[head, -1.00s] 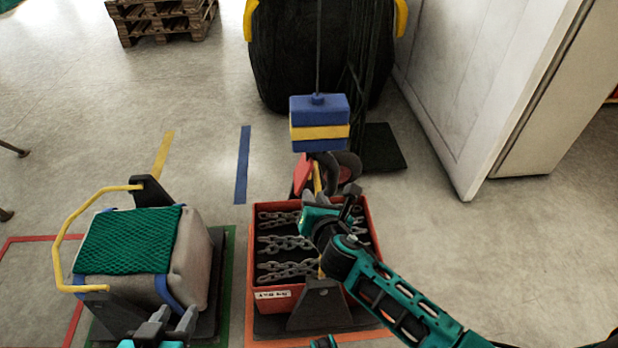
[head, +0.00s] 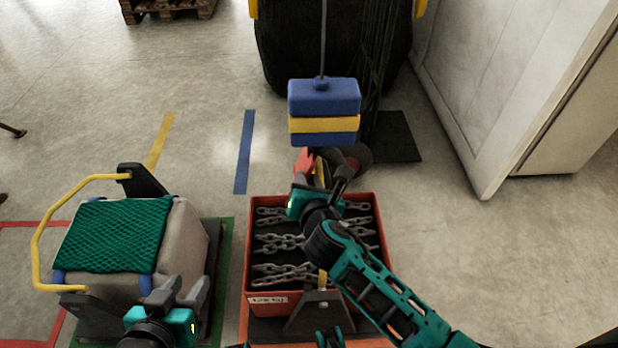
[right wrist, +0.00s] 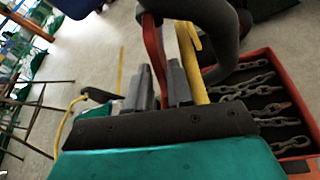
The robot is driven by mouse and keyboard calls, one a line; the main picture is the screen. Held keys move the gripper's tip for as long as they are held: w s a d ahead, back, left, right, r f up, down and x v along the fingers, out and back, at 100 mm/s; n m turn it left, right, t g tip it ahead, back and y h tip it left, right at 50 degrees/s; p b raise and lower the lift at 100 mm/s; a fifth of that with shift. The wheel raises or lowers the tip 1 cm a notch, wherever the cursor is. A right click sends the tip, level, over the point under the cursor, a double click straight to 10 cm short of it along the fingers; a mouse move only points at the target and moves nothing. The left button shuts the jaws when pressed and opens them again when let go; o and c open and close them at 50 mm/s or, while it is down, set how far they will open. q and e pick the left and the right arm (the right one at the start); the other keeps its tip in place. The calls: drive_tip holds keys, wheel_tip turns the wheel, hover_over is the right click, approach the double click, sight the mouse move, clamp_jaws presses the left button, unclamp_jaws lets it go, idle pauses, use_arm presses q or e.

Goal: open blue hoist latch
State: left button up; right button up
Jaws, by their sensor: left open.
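The hoist block (head: 323,97), blue with a yellow band, hangs on a cable. A dark hook (head: 355,160) hangs below it, with a red latch (head: 304,162) on its left side. In the right wrist view the red latch (right wrist: 153,45) runs down between the fingers of my right gripper (right wrist: 160,88); whether they press on it is unclear. A yellow bar (right wrist: 191,60) stands just right of the fingers. My right gripper (head: 318,188) is above the red crate, under the hook. My left gripper (head: 174,292) is open and empty, in front of the grey load.
The red crate (head: 376,235) holds several chains. The grey load (head: 185,250) with a green net and a yellow handle (head: 40,235) stands left. A large dark net bag (head: 290,60) is behind the hoist, and a white cabinet (head: 500,90) is at right.

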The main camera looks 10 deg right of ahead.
drive_tip(key=shift+c, duration=0.5)
clamp_jaws()
idle(1.0)
